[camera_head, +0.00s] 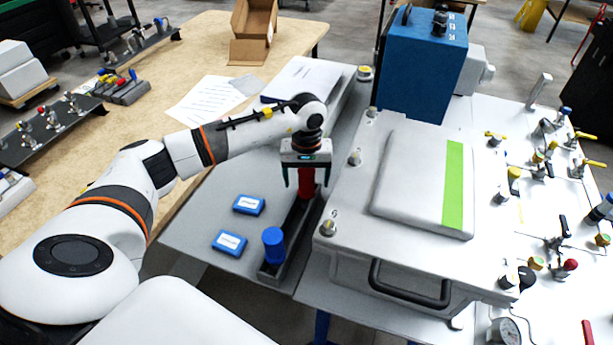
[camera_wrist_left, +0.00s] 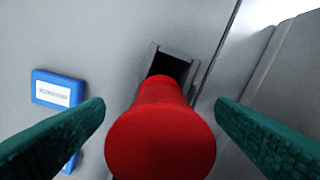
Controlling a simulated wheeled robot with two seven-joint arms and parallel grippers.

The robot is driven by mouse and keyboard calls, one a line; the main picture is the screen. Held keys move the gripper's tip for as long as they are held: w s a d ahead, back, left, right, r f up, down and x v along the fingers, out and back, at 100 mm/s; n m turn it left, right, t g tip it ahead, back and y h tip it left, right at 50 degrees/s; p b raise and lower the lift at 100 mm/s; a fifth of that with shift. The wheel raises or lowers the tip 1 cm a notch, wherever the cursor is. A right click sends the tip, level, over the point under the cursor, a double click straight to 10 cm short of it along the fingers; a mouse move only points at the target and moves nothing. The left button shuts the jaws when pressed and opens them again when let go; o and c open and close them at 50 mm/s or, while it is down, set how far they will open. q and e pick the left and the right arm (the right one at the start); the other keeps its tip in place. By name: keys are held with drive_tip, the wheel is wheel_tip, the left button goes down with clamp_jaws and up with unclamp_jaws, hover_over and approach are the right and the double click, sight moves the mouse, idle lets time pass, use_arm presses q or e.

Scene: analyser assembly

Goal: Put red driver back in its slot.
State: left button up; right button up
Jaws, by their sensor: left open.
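The red driver (camera_head: 306,183) stands upright at the far end of a long narrow grey holder (camera_head: 290,240). My left gripper (camera_head: 305,178) is above it, pointing down, with its fingers on either side of the handle. In the left wrist view, the red driver (camera_wrist_left: 160,135) is between the two green fingers (camera_wrist_left: 160,115). They are open, with a gap on each side. A dark opening of the holder (camera_wrist_left: 172,63) shows just beyond the handle. The driver's lower end is hidden. A blue driver (camera_head: 273,243) stands at the holder's near end. My right gripper is not in view.
Two blue boxes (camera_head: 229,242) (camera_head: 249,205) lie on the grey table left of the holder. A large white analyser case (camera_head: 345,225) with a front handle stands close on the right. A blue unit (camera_head: 420,65) stands behind. Grey table left of the holder is mostly free.

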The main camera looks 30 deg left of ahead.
use_arm(q)
wheel_tip(320, 180, up, 12)
drive_tip(key=shift+b, duration=0.9)
